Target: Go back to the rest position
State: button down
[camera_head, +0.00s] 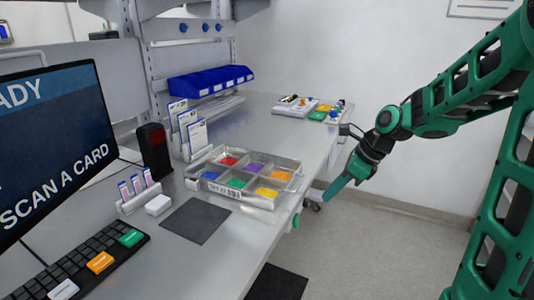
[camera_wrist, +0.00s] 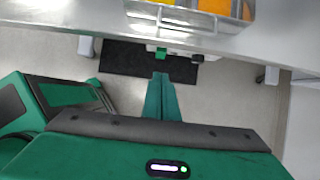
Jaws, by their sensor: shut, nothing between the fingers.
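My gripper (camera_head: 327,194) hangs at the end of my green arm, just off the right edge of the workbench in the head view. Its green fingers point down and left, and they are closed together with nothing between them. In the wrist view the shut fingers (camera_wrist: 160,80) point toward the bench edge, above the floor and a dark mat. The grey bench (camera_head: 160,265) is to the left of my gripper. A clear divided tray (camera_head: 247,207) with coloured compartments stands on it near the edge, apart from the gripper.
A monitor (camera_head: 50,140) reading "SCAN A CARD", a keyboard (camera_head: 78,262) and a dark card reader (camera_head: 155,151) stand at the left. Blue bins (camera_head: 210,82) and another tray of parts (camera_head: 295,106) are farther back. Floor to the right (camera_head: 390,240) is clear.

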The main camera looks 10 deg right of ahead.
jog(key=s+d+n+g+h, duration=0.1)
jog(key=s+d+n, duration=0.2)
jog(key=s+n, duration=0.3)
jog(key=s+d+n+g+h, duration=0.1)
jog(key=s+d+n, duration=0.2)
jog(key=s, duration=0.9)
jog(key=s+d+n+g+h, duration=0.1)
jog(key=s+d+n+h, duration=0.1)
jog(key=s+n, duration=0.8)
jog(key=shift+d, duration=0.8)
jog(key=shift+f+g, duration=0.1)
jog(key=shift+g, duration=0.2)
jog(key=shift+w+f, duration=0.25)
jog(key=shift+w, duration=0.3)
